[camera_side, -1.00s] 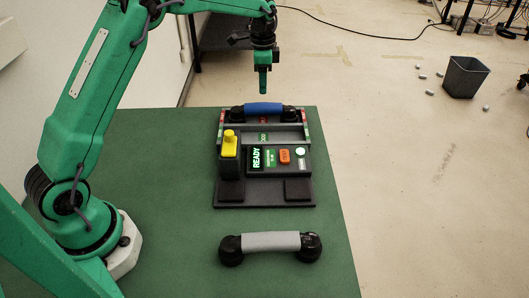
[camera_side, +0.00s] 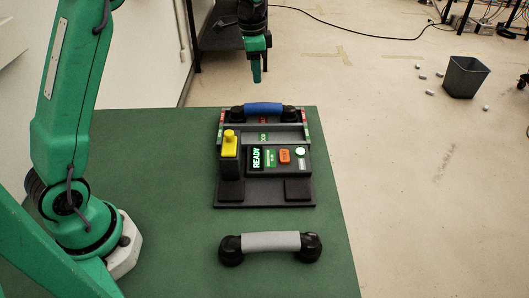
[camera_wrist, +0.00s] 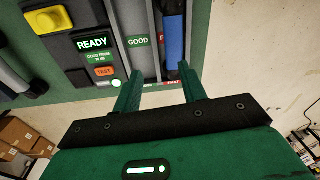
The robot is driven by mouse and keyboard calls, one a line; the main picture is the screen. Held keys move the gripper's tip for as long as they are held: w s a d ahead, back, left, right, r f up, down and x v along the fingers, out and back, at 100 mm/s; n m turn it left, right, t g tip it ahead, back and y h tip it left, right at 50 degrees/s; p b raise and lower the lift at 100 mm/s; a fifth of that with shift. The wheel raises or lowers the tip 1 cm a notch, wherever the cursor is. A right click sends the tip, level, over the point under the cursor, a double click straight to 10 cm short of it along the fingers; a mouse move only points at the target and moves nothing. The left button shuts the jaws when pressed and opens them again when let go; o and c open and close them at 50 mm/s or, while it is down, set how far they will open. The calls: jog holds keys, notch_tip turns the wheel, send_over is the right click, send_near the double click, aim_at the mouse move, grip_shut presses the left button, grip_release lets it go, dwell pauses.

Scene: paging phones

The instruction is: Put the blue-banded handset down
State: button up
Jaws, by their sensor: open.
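The blue-banded handset (camera_side: 263,108) has black ends and lies across the far lane of the station, by red marks. In the wrist view its blue band (camera_wrist: 174,38) lies along the lane at the upper right. My gripper (camera_side: 256,78) is above and beyond it in the side view, clear of it. In the wrist view my gripper's two fingers (camera_wrist: 160,90) are apart with nothing between them. A grey-banded handset (camera_side: 270,241) lies on the green table near its front.
The station (camera_side: 264,194) has a yellow knob (camera_side: 229,137), an orange TEST button (camera_side: 285,156) and a READY display (camera_side: 256,159). The green-labelled GOOD lane (camera_wrist: 139,41) beside the blue handset is empty. Green table (camera_side: 180,220) is bare around the grey handset.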

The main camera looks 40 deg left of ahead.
jog(key=s+d+r+n+t, duration=0.1)
jog(key=s+d+r+n, duration=0.1)
jog(key=s+r, duration=0.55)
jog(key=s+d+f+n+t, duration=0.1)
jog(key=s+n+t, duration=0.1)
jog(key=s, duration=0.9)
jog(key=s+d+f+n+t, duration=0.1)
jog(key=s+n, duration=0.2)
jog(key=s, duration=0.9)
jog(key=shift+d+n+t, duration=0.3)
jog(key=shift+d+t, duration=0.05)
jog(key=shift+t, duration=0.05)
